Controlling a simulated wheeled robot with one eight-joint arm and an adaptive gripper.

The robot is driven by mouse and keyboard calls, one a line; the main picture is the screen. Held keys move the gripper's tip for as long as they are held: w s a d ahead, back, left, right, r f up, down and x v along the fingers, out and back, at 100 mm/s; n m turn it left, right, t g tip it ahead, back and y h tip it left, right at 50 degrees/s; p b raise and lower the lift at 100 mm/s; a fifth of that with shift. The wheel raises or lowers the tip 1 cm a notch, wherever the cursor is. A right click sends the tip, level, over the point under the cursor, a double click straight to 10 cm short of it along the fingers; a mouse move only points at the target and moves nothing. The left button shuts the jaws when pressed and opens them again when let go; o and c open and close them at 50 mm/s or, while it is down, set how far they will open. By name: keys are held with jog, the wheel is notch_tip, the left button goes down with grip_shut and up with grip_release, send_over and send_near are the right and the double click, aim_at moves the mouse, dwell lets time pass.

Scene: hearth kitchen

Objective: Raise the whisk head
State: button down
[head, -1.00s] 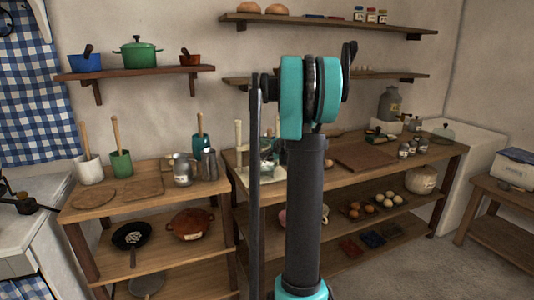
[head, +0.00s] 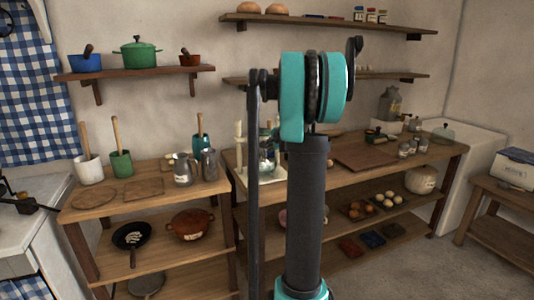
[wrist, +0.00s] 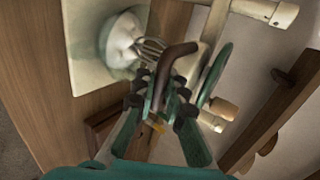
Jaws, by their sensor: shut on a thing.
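In the wrist view the whisk (wrist: 150,48) points into a white bowl (wrist: 122,38) on a pale base plate (wrist: 88,75). A dark brown curved handle (wrist: 180,52) lies beside the whisk, between my fingertips. My gripper (wrist: 166,88) is shut on this handle. A green wheel (wrist: 217,72) with a wooden knob (wrist: 222,107) is just to the right. In the head view the mixing stand (head: 239,150) is on the right wooden table, partly hidden behind my arm. My gripper is hidden in the head view.
Pale posts (wrist: 266,10) of the stand run close to my gripper. A wooden board (head: 365,152) and jars (head: 404,150) are on the same table to the right. Metal jugs (head: 184,168) stand on the left table. Shelves (head: 330,25) hang on the wall above.

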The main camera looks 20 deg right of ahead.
jog(key=shift+r, duration=1.55)
jog(key=c, duration=1.4)
grip_release()
jog(key=shift+c, duration=0.2)
jog(key=v, duration=0.7)
